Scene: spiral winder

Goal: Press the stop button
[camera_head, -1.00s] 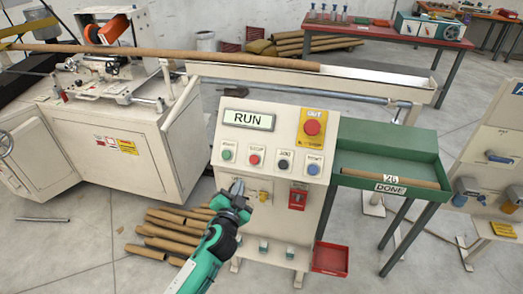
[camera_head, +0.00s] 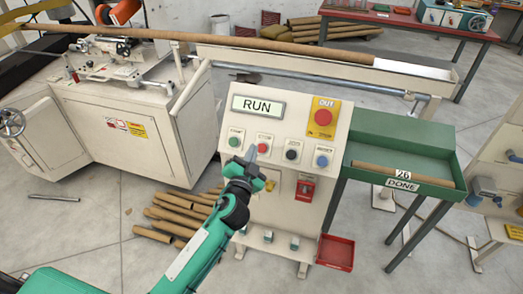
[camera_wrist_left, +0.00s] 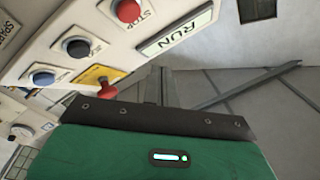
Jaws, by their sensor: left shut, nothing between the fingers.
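The stop button (camera_head: 263,148) is a red round button on the white control panel, second from the left in the row under the RUN display (camera_head: 257,106). In the left wrist view the red stop button (camera_wrist_left: 128,10) is at the top, with its STOP label beside it. My left gripper (camera_head: 252,152) is shut and empty, its tip just left of and slightly below the stop button in the head view. Whether it touches the panel cannot be told. My right gripper is not in view.
Green (camera_head: 234,142), black (camera_head: 292,154) and blue (camera_head: 321,161) buttons share the row. A larger red button (camera_head: 323,117) sits on a yellow plate above right. A red switch (camera_head: 304,190) is below. A green tray (camera_head: 400,134) stands to the right.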

